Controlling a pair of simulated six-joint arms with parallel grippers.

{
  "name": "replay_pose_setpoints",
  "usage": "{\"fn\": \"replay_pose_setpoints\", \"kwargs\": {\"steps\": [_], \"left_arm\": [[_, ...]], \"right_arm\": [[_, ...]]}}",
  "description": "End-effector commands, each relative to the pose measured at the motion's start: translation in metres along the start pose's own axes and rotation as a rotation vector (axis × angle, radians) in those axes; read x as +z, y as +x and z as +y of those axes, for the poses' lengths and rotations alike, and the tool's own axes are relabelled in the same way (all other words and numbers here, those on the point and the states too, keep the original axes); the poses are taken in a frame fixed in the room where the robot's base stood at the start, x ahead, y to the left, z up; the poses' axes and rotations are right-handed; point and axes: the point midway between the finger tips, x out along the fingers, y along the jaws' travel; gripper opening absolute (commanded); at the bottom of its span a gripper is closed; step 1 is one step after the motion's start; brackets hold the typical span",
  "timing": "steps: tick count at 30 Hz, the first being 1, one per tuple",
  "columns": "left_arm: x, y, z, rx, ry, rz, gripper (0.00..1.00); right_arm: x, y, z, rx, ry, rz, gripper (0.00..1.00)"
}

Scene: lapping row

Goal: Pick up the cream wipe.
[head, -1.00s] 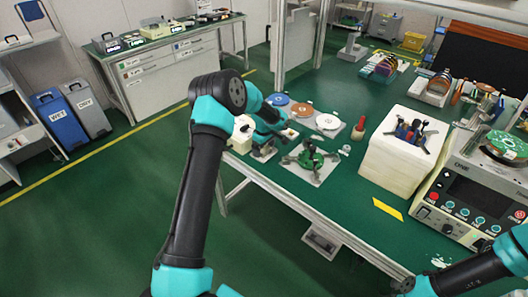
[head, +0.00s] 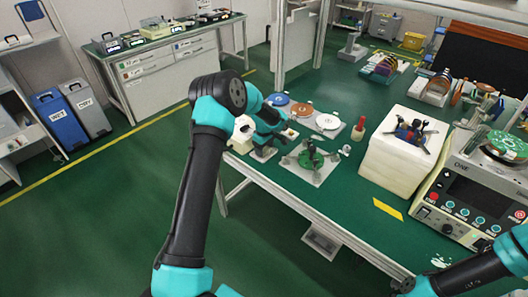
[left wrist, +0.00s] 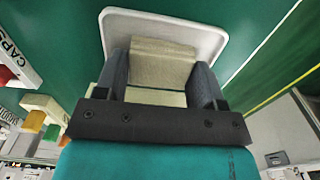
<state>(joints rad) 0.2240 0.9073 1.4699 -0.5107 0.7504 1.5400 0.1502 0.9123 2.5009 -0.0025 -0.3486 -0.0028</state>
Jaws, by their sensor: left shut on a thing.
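The cream wipe (left wrist: 163,62) is a folded, beige, cloth-like piece between the two dark fingers of my left gripper (left wrist: 160,82). The fingers are shut on it from both sides. A pale, round-cornered tray (left wrist: 165,17) lies under and beyond the wipe; I cannot tell whether the wipe still touches it. In the head view my left gripper (head: 264,150) is low over the near left end of the green bench, and the wipe is hidden there. My right arm shows at the lower right, but its gripper is out of the picture.
A fixture with a green centre on a pale plate (head: 310,177) stands just right of my left gripper. Coloured discs (head: 302,109) and a red-capped bottle (head: 359,128) are behind. A white block (head: 392,165) and a control unit (head: 466,195) stand to the right. The bench front is mostly clear.

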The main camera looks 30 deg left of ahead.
Motion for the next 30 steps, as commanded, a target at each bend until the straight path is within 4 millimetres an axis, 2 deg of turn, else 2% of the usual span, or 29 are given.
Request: {"fn": "replay_pose_setpoints", "kwargs": {"steps": [3,14,23,30], "left_arm": [[0.0,0.0,0.0,0.0,0.0,0.0,0.41],[0.0,-0.005,0.0,0.001,0.0,0.001,0.4],[0.0,-0.037,0.0,0.001,-0.001,0.002,0.4],[0.02,-0.039,-0.023,-0.002,0.0,0.0,0.4]], "right_arm": [[0.0,0.0,0.0,0.0,0.0,0.0,0.0],[0.0,0.0,0.0,0.0,0.0,0.0,0.0],[0.0,0.0,0.0,0.0,0.0,0.0,0.0],[0.0,0.0,0.0,0.0,0.0,0.0,0.0]]}}
